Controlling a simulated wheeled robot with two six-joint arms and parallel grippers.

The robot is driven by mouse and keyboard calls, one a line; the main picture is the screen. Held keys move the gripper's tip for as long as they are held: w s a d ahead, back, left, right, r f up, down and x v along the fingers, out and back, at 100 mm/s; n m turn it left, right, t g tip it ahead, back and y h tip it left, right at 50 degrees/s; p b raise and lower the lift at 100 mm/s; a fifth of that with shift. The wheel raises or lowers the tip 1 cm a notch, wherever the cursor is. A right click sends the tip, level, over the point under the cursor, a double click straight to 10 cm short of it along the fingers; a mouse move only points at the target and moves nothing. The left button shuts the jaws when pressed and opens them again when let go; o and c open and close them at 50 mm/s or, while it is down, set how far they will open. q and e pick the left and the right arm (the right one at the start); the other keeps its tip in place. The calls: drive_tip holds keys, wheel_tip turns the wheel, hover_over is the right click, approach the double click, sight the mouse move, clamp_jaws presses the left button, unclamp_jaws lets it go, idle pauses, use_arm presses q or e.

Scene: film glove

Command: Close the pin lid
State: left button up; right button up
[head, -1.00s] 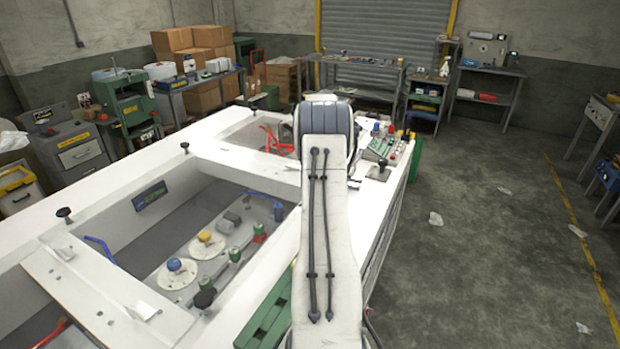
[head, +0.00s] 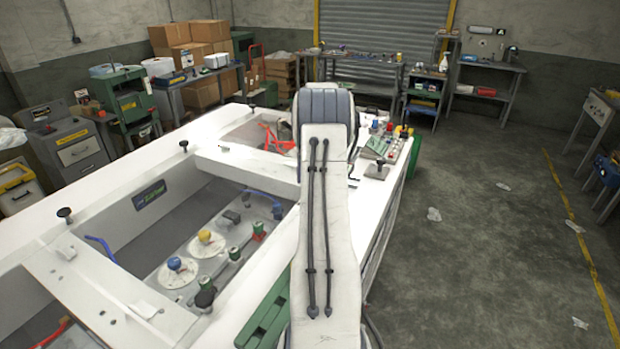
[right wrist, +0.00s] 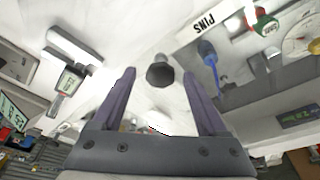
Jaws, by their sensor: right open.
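In the right wrist view my right gripper (right wrist: 159,73) is open and empty, its two dark fingers spread. A black knob (right wrist: 160,72) on a white surface shows between the fingertips; I cannot tell whether they touch it. A white strip labelled "PINS" (right wrist: 208,24) is above and right of the knob, with a blue handle (right wrist: 209,66) below it. I cannot make out the lid's outline or how far it stands open. In the head view my arm hides part of the white bench (head: 228,162), and neither gripper shows.
The bench has open wells with dials, valves and blue handles (head: 100,248). Black knobs (head: 65,213) stand on its rims. A green part (head: 264,318) is beside my arm. Small controls (head: 388,142) crowd the far right corner. The floor (head: 480,260) at right is mostly clear.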

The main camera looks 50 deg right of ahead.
drive_tip(key=p+v, duration=0.2)
drive_tip(key=v, duration=0.4)
drive_tip(key=shift+r+p, duration=0.3)
drive_tip(key=shift+r, duration=0.1)
drive_tip(key=shift+a, duration=0.2)
